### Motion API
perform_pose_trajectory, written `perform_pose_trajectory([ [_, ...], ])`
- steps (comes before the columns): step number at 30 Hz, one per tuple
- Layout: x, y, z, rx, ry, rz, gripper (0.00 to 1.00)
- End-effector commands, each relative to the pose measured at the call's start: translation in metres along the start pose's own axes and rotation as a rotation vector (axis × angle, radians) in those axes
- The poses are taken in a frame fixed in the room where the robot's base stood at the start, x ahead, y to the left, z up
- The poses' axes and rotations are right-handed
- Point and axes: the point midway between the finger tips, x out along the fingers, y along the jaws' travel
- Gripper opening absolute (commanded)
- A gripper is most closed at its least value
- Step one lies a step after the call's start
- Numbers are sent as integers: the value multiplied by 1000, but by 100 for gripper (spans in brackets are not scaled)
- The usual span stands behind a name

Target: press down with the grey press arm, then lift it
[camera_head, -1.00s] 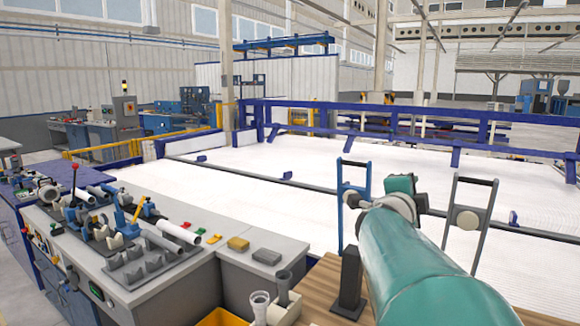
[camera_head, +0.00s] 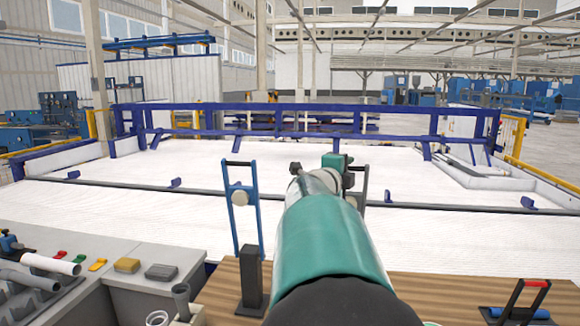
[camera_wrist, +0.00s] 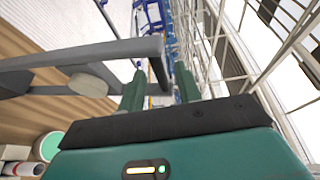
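The grey press arm (camera_head: 364,182) is mostly hidden behind my arm in the head view; a bit of its frame shows just right of my gripper (camera_head: 335,165). In the wrist view the grey press arm (camera_wrist: 80,55) is a grey frame with a round pale disc, entering from the left. Its end bar lies by the two green fingertips of my gripper (camera_wrist: 158,85). The fingers are spread apart, with the bar seeming to cross between them; I cannot tell whether they touch it. A blue press arm (camera_head: 242,195) stands upright to the left on a dark post.
The wooden table (camera_head: 440,292) holds a red-handled black frame (camera_head: 524,298) at the right. A grey bench (camera_head: 110,275) with small coloured blocks and pipes is at the left. Upright pipe pieces (camera_head: 181,300) stand at its edge. Beyond is a white floor area with blue rails.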

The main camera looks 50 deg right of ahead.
Motion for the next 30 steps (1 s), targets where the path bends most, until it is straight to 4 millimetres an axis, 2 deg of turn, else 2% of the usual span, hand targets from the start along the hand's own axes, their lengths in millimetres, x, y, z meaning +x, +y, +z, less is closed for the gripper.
perform_pose_trajectory([
  [3,22,1,0,0,2,1,34],
  [7,36,0,0,0,1,1,34],
  [18,42,0,2,0,-1,0,34],
  [23,42,0,2,0,-1,0,2],
  [24,42,0,2,0,-1,0,0],
  [30,41,0,1,0,-1,-1,0],
])
